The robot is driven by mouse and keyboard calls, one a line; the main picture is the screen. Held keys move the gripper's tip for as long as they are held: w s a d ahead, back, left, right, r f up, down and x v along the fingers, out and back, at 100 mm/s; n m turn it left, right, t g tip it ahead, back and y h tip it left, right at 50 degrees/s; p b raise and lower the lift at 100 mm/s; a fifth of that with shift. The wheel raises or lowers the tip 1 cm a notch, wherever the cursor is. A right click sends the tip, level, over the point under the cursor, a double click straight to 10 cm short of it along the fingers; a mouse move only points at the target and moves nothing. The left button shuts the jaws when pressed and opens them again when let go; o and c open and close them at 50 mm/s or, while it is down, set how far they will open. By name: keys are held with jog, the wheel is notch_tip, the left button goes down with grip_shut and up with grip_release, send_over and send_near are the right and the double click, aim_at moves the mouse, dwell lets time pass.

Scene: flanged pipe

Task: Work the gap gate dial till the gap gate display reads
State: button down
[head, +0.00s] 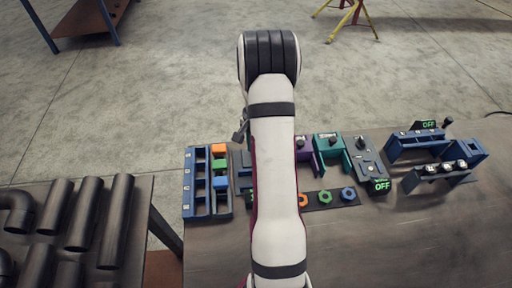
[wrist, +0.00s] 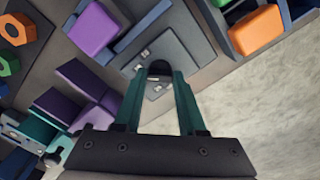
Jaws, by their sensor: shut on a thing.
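In the wrist view my gripper (wrist: 161,75) has its two green fingers either side of a small dark knob (wrist: 159,68) and is shut on it. The knob stands on a flat grey panel (wrist: 190,45); I cannot read its markings. In the head view my arm hides the gripper and the knob, and only part of a grey unit (head: 243,172) shows left of the arm. Two green displays read OFF: one on a grey dial box (head: 381,186) and one behind the blue frame (head: 425,125). I cannot tell which is the gap gate display.
Left of my arm is a blue rack (head: 188,180) beside orange, green and blue blocks. Right of it are purple (head: 306,158) and teal (head: 325,155) brackets, and several coloured nuts in a row. Dark pipes (head: 85,212) lie on the left table. The table's right front is clear.

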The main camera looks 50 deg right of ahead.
dwell(0.3)
jog(key=shift+c, duration=2.4)
grip_release()
jog(key=shift+r, duration=0.1)
notch_tip(320, 180, up, 16)
jog(key=s+a+r+n+y, duration=0.1)
jog(key=s+a+r+n, duration=0.15)
jog(key=a, duration=0.95)
jog(key=s+a+r+n, duration=0.1)
jog(key=a+r+n, duration=0.25)
jog(key=a, duration=0.75)
jog(key=s+a+f+n, duration=0.3)
jog(key=s+a+n, duration=0.3)
jog(key=s+a, duration=0.5)
jog(key=shift+s+a+n+y, duration=0.25)
jog(key=shift+s+n+y, duration=0.05)
jog(key=shift+s+y, duration=0.1)
